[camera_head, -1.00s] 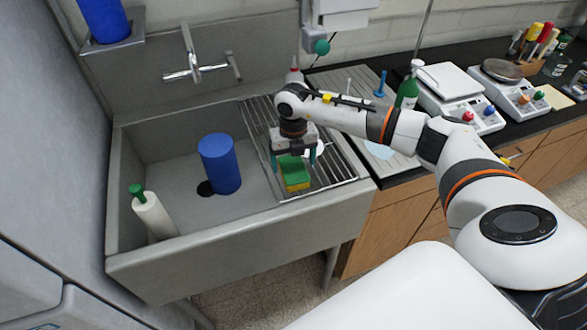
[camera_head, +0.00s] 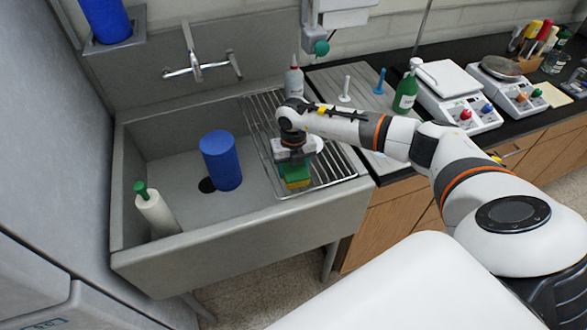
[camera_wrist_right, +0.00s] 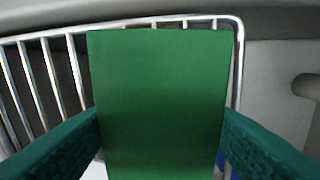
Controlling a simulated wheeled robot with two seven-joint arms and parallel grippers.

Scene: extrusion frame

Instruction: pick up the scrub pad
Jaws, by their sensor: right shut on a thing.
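The scrub pad (camera_head: 297,182) is a green and yellow block on the wire rack over the right side of the sink. My right gripper (camera_head: 295,168) is directly above it, pointing down, with its fingers at the pad. In the right wrist view the green face of the pad (camera_wrist_right: 160,100) fills the middle, with a dark teal finger against each side. The right gripper is shut on the pad. I cannot tell whether the pad touches the rack. My left gripper is not in view.
The wire rack (camera_head: 262,128) spans the sink (camera_head: 190,257). A blue cylinder (camera_head: 220,160) stands in the basin, with a white bottle with a green cap (camera_head: 156,213) at left. A white bottle (camera_head: 293,80), a green bottle (camera_head: 405,95) and scales (camera_head: 457,103) stand behind and right.

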